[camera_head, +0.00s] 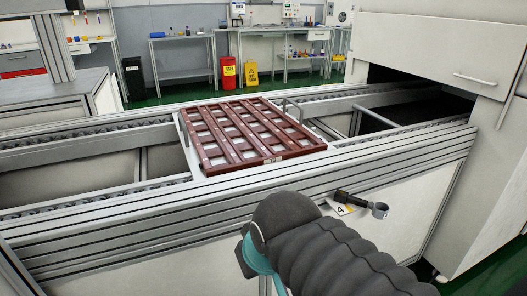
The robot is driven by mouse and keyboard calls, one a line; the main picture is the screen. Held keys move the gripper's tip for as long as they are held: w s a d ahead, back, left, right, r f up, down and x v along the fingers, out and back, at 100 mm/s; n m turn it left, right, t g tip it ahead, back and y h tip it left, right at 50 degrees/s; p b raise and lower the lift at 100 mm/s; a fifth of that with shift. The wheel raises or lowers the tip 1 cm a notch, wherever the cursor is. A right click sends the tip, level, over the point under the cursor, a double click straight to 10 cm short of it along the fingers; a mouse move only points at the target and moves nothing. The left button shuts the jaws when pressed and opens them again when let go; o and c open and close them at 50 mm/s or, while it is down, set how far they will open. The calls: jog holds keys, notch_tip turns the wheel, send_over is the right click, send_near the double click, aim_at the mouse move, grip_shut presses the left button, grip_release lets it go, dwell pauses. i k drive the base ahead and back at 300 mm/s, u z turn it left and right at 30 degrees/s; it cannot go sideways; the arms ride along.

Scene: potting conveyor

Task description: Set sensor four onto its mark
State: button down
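I cannot tell whether the black part is fixed, resting or held there. My dark, ribbed arm with a teal part fills the bottom centre. My gripper is not visible.
A red-brown slatted tray (228,150) lies across the conveyor rails. The conveyor's near metal side (110,236) runs across the view. A white cabinet (445,45) covers the conveyor's right end. A red bin (229,75) and benches stand far behind on green floor.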

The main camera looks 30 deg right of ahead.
aim_at(343, 197)
jog(key=k, duration=0.5)
jog(key=z, duration=0.45)
jog(key=i, duration=0.35)
jog(key=u, duration=1.2)
jog(key=k, duration=0.55)
jog(key=z, duration=2.05)
